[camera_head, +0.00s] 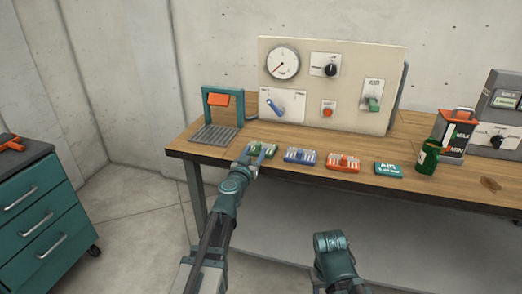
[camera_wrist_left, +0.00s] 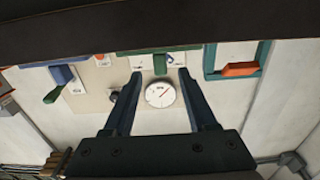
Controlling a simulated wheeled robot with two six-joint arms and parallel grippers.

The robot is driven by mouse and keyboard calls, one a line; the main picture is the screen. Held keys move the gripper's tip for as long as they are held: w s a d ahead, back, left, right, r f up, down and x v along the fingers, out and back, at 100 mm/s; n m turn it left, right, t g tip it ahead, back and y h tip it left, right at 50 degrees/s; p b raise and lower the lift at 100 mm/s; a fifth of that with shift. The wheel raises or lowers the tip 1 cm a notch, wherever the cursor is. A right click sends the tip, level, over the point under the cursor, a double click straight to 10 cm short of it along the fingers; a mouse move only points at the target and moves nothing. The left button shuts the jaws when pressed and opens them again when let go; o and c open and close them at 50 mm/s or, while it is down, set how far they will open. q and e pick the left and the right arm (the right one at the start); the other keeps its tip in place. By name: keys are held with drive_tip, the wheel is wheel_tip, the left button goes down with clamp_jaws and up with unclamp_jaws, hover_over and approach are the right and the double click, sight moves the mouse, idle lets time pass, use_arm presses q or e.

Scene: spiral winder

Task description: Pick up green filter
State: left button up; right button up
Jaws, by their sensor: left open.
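The green filter (camera_head: 265,147), a small green tray-like piece with pale ribs, lies on the wooden workbench (camera_head: 225,148) near its front left. My left gripper (camera_head: 258,153) is open at the filter's near side and partly covers it. I cannot tell whether the fingers touch it. In the left wrist view, which looks upside down, the open fingers (camera_wrist_left: 155,75) stand apart, and a green strip (camera_wrist_left: 150,50) crosses just beyond their tips. It seems to be the filter's edge.
A blue filter (camera_head: 300,156), an orange filter (camera_head: 343,162) and a flat teal AIR piece (camera_head: 388,169) lie to the right. A green can (camera_head: 428,158) stands beyond them. A teal frame (camera_head: 222,103) is at the back left, and a gauge panel (camera_head: 345,65) stands behind.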

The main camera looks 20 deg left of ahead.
sight(257, 148)
use_arm(q)
drive_tip(key=w, duration=0.4)
drive_tip(key=shift+f, duration=0.2)
drive_tip(key=shift+s, duration=0.1)
clamp_jaws()
